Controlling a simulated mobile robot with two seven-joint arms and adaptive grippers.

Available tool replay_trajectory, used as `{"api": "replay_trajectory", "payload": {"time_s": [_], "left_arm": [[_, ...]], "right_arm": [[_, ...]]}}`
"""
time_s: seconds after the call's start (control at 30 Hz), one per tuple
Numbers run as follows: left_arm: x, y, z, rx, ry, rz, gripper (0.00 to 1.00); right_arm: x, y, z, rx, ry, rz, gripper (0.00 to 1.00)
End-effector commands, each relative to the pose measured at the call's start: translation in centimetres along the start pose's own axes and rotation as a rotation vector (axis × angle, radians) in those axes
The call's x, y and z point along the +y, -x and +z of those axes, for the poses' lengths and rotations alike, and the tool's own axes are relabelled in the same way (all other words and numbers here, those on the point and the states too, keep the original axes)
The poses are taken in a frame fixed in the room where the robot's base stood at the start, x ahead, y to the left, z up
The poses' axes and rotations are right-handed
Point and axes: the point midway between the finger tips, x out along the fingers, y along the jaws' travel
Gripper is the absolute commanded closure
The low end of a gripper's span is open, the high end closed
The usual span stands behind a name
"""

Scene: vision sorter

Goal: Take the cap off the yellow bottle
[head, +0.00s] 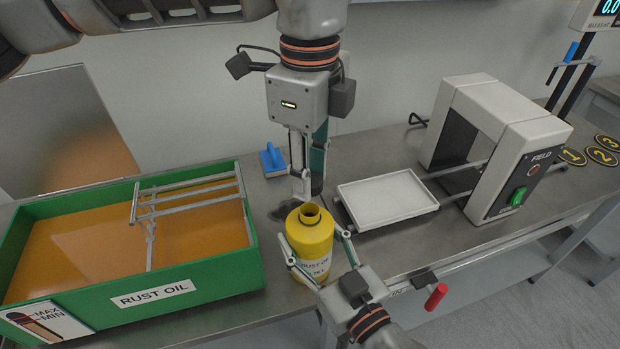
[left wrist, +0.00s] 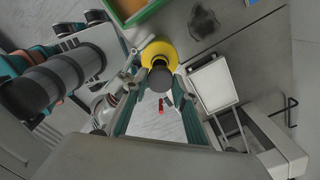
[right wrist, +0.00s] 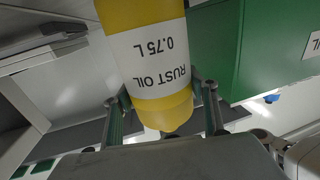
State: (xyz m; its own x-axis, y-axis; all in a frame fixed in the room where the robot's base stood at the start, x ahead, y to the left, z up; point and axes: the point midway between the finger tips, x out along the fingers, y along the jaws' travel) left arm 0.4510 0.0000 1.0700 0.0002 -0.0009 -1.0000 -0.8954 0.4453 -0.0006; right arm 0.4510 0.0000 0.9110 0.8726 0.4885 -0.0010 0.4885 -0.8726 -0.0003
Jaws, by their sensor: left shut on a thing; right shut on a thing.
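The yellow bottle (head: 309,240), labelled RUST OIL, stands upright on the bench with its neck open at the top. My right gripper (head: 318,272) is shut around its lower body; the right wrist view shows the bottle (right wrist: 160,85) between the fingers. My left gripper (head: 307,190) is above the bottle, pointing down, with its tips a little above the open neck. In the left wrist view it is shut on the dark cap (left wrist: 160,78), which is in front of the bottle and hides part of it. In the head view the fingers mostly hide the cap.
A green RUST OIL tank (head: 200,285) with a wire rack stands left. A white tray (head: 388,200) and the FIELD machine (head: 515,150) are to the right. A blue-handled block (head: 272,160) lies behind. A dark stain (head: 284,211) marks the bench beside the bottle.

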Motion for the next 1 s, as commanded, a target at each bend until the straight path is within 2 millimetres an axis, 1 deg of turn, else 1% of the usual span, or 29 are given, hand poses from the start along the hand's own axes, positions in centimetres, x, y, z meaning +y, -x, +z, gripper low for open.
{"api": "replay_trajectory", "payload": {"time_s": [0.07, 0.1, 0.17, 0.5, 0.63, 0.77, 1.0], "left_arm": [[0.0, 0.0, 0.0, 0.000, 0.000, 0.000, 0.98], [0.0, 0.0, 0.0, 0.000, 0.000, 0.000, 0.98], [0.0, 0.0, 0.0, 0.000, 0.000, 0.000, 0.98], [0.0, -0.1, 0.0, 0.000, 0.000, 0.000, 0.98], [0.0, -0.1, 0.0, 0.000, 0.000, 0.000, 0.98], [0.0, -0.1, 0.0, 0.000, 0.000, 0.000, 0.98], [0.0, -0.1, 0.0, 0.000, 0.000, -0.001, 0.98]], "right_arm": [[0.0, 0.0, -0.1, 0.001, -0.001, 0.000, 1.00], [0.0, 0.0, -0.1, 0.001, -0.001, 0.000, 0.38], [0.0, 0.0, -0.1, 0.001, -0.001, 0.000, 0.23], [0.0, 0.1, 0.0, 0.000, 0.000, 0.000, 0.23], [0.0, 0.7, 0.1, -0.001, -0.001, 0.000, 0.23], [0.0, 2.3, 0.1, -0.003, -0.002, 0.000, 0.23], [0.0, 6.2, 0.1, -0.003, -0.002, 0.000, 0.23]]}}
